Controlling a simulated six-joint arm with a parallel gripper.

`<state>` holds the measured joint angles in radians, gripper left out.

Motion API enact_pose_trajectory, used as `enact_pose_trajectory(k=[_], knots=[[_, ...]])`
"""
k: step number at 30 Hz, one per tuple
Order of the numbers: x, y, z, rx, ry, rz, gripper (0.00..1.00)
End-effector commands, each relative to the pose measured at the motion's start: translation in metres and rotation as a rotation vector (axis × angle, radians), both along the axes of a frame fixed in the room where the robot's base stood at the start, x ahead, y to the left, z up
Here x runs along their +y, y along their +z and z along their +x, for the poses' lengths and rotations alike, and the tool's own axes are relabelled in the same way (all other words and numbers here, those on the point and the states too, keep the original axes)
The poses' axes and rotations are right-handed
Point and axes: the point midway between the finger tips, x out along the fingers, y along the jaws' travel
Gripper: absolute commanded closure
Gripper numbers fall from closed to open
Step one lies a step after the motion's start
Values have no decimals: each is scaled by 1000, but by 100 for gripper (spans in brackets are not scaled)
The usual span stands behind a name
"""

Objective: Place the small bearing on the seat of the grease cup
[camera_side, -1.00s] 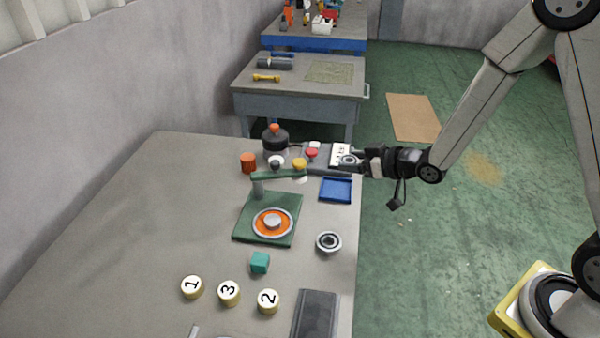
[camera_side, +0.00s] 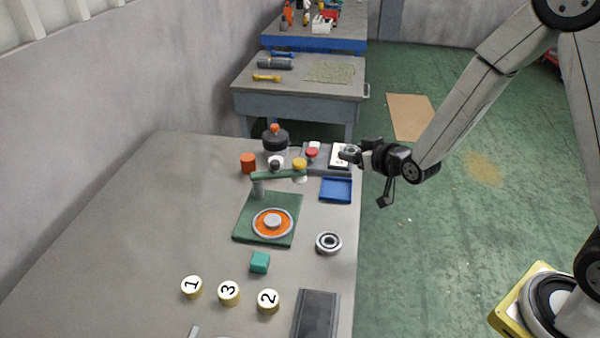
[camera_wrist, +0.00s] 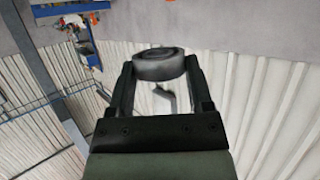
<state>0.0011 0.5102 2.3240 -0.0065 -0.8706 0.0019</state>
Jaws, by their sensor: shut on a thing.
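My gripper (camera_side: 357,152) is shut on a small grey ring-shaped bearing (camera_side: 349,152). In the wrist view the bearing (camera_wrist: 158,65) sits between the two fingertips, tilted, with its rim towards the camera. In the side view it is raised near the right edge of the table, in front of a white card. No part is plainly marked as the grease cup.
Another, larger-looking bearing (camera_side: 329,243) lies on the table near its right edge. A blue tray (camera_side: 336,190), a teal block (camera_side: 260,262), numbered discs (camera_side: 229,293) and a dark flat box (camera_side: 316,314) stand around. A green arm (camera_side: 278,175) overhangs the base. The table's left side is clear.

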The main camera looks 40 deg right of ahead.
Motion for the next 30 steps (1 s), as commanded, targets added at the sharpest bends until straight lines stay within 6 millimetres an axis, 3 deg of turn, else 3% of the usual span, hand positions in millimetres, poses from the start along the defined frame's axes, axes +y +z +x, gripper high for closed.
enact_pose_trajectory(k=[17, 30], knots=[[9, -6, -8, 0, 223, 0, 98], [26, -17, -35, 1, 518, 1, 98]])
